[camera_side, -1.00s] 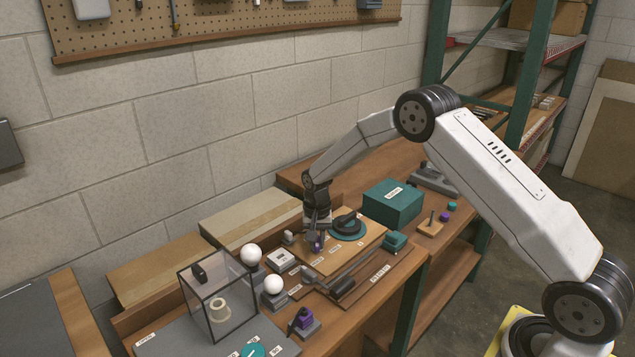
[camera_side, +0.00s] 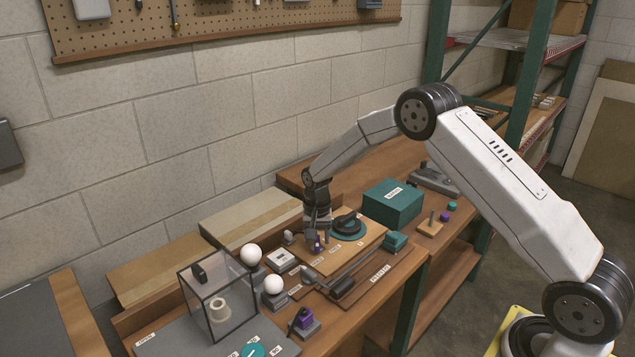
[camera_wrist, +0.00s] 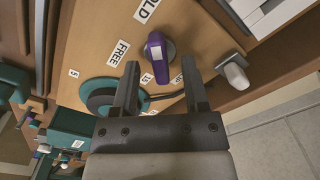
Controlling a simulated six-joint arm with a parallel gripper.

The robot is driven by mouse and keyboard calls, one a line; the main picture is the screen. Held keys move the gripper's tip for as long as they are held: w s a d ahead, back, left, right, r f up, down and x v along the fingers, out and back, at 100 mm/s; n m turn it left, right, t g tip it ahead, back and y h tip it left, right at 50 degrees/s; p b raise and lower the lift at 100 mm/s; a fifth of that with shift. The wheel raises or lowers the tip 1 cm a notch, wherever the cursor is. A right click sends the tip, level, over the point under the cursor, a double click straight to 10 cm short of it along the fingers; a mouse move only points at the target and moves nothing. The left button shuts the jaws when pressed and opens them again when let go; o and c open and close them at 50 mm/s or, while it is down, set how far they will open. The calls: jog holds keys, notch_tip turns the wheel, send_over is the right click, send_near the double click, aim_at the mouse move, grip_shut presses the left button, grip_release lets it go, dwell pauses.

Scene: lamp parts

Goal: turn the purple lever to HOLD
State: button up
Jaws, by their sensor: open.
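The purple lever (camera_wrist: 157,58) stands on the wooden board between my fingertips in the wrist view, with a gap to each finger visible. In the side view the lever (camera_side: 317,247) is small and partly hidden under my gripper (camera_side: 318,238). My gripper (camera_wrist: 160,64) is open, one finger on each side of the lever; contact cannot be seen. The HOLD label (camera_wrist: 146,10) is cut by the top edge of the wrist view, and the FREE label (camera_wrist: 118,53) lies left of the lever. The lever's long handle points away from HOLD, toward my gripper's palm.
A teal disc with a black knob (camera_side: 348,224) is beside the lever on the board. A grey-white knob (camera_wrist: 235,72) lies right of my fingers. A teal box (camera_side: 392,203) stands behind, and a clear case (camera_side: 216,300) and white balls (camera_side: 251,252) are at front left.

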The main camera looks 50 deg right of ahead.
aim_at(317, 241)
notch_tip(317, 241, up, 7)
jog(key=shift+r, duration=0.15)
dwell(0.4)
jog(key=shift+s+a+r, duration=0.2)
jog(key=shift+s+r, duration=0.05)
jog(key=shift+s, duration=0.1)
jog(key=s+a+r+n+t, duration=0.1)
jog(key=s+a+r+n, duration=0.1)
jog(key=s, duration=1)
jog(key=s+a+r+n+t, duration=0.1)
jog(key=s+a+r+n, duration=0.1)
jog(key=s+a+n, duration=0.2)
jog(key=s+n, duration=0.3)
jog(key=s, duration=0.5)
jog(key=shift+s+t, duration=0.3)
jog(key=shift+s, duration=0.05)
